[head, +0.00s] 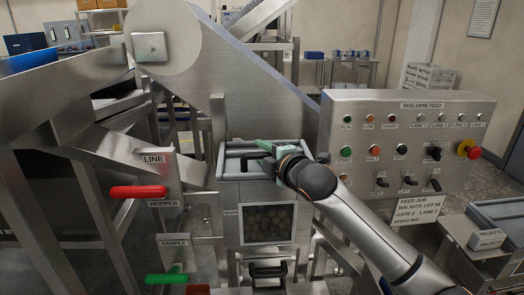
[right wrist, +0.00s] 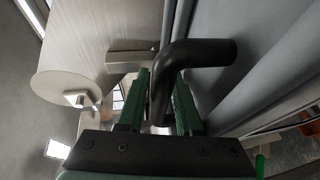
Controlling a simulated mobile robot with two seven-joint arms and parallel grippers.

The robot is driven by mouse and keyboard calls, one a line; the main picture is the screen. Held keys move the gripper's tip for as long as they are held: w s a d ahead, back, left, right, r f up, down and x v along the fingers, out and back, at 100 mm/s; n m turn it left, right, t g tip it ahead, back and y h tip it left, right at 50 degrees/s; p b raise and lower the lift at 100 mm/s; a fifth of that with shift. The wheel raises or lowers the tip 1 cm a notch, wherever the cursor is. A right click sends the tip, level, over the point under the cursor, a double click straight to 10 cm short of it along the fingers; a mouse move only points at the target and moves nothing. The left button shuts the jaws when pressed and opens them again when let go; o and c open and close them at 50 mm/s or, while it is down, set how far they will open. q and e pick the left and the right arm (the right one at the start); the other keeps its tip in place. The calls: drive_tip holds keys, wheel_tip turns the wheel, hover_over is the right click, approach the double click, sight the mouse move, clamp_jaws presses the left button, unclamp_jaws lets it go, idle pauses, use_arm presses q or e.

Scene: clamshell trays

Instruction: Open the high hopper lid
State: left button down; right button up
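The hopper lid (head: 229,165) is a grey panel with a raised rim, on top of the steel hopper in the middle of the head view. It looks closed. A bent black handle (right wrist: 197,54) stands out from the grey lid surface in the right wrist view. My right gripper (head: 262,152) is at the lid, its arm reaching in from the lower right. In the right wrist view its green fingers (right wrist: 162,88) lie on either side of the handle, close against it. The gripper's own arm hides part of the lid. My left gripper is not in view.
A window (head: 267,223) below the lid shows brown contents, with a black handle (head: 268,270) beneath it. A red lever (head: 138,192) and a green lever (head: 166,278) stick out at left. A control panel (head: 400,105) stands at right. A sloping steel chute rises behind the lid.

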drive_tip(key=shift+w, duration=0.1)
clamp_jaws()
idle(0.3)
idle(1.2)
